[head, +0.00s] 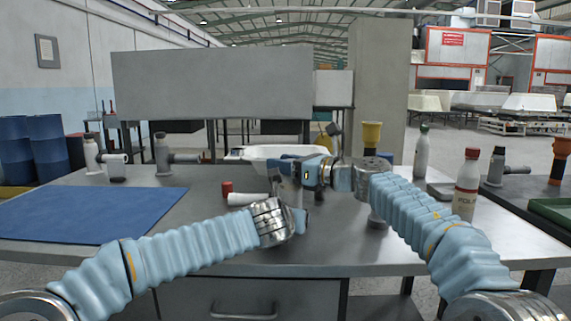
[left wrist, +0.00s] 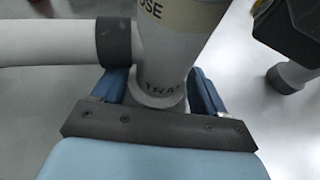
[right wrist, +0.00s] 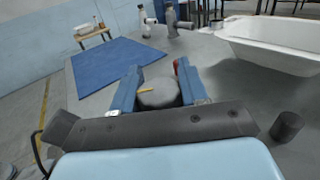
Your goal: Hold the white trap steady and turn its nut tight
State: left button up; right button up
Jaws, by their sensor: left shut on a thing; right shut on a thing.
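The white trap stands on the table in front of the tub, mostly covered by my grippers in the head view; its white side pipe (head: 248,199) points left. In the left wrist view its pale body (left wrist: 178,50) carries lettering, and a dark grey collar (left wrist: 114,42) sits on the side pipe. My left gripper (left wrist: 160,90) is shut around the lower body. My right gripper (head: 292,168) is over the trap's top. In the right wrist view its fingers close on a round grey nut (right wrist: 158,97) with an orange mark. The nut's threads are hidden.
A white bathtub shell (right wrist: 280,38) lies behind. A blue mat (head: 95,215) covers the table's left. A red-capped item (head: 227,188) is close left of the trap. Other traps (head: 165,157) stand at the back left. Bottles (head: 466,185) and an orange-topped container (head: 371,138) stand right.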

jog(key=shift+s+n+g+y, duration=0.1)
jog(key=shift+n+g+y, duration=0.2)
jog(key=shift+n+g, duration=0.25)
jog(key=o, duration=1)
jog(key=v, duration=1.2)
